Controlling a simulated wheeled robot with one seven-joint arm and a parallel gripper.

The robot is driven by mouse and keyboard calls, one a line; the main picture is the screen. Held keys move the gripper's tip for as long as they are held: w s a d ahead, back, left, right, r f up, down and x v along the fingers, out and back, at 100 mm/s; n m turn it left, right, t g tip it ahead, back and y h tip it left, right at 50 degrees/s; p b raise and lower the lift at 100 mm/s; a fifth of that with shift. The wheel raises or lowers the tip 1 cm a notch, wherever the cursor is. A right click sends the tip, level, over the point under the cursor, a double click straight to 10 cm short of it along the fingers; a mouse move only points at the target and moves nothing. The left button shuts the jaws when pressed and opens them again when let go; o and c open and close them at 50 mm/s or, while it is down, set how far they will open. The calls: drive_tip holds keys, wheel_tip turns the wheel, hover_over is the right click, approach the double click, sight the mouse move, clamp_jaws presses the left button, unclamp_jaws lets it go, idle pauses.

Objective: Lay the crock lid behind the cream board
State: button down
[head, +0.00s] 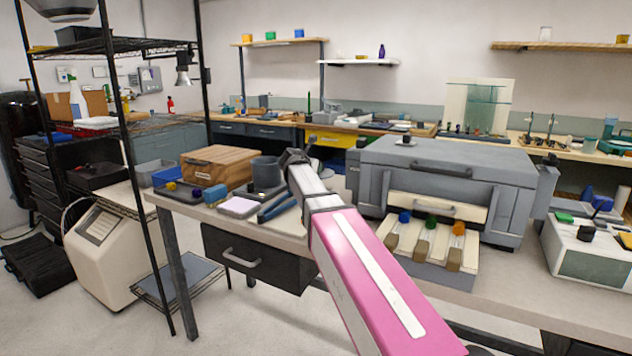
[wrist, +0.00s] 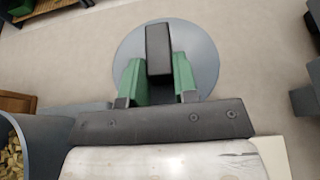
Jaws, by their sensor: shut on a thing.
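In the wrist view, my gripper (wrist: 158,85) has its green fingers shut on the black block-shaped handle of the crock lid (wrist: 203,50), a flat grey-blue disc held below the fingers. In the head view, my gripper's fingers and the lid are hidden behind my pink and white arm. The grey crock (head: 266,171) stands on the table; the wrist view shows it open at lower left (wrist: 50,135), with yellowish pieces inside. A cream flat piece (wrist: 273,157) shows at the wrist view's lower right; I cannot tell whether it is the cream board.
A wooden box (head: 220,166) stands left of the crock. A pale pad (head: 239,207) and blue-handled pliers (head: 277,207) lie in front. A large grey case-like unit (head: 445,175) fills the table to the right, with coloured-topped items before it. A black wire shelf (head: 125,110) rises at left.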

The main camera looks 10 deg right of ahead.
drive_tip(key=shift+a+f, duration=0.1)
drive_tip(key=shift+f, duration=2.25)
drive_tip(key=shift+f, duration=0.2)
drive_tip(key=c, duration=0.9)
unclamp_jaws()
drive_tip(key=shift+r, duration=0.1)
drive_tip(key=shift+s+a+r, duration=0.1)
drive_tip(key=shift+s+r, duration=0.05)
drive_tip(key=shift+s, duration=0.05)
drive_tip(key=v, duration=1.1)
drive_tip(key=shift+s+a, duration=0.2)
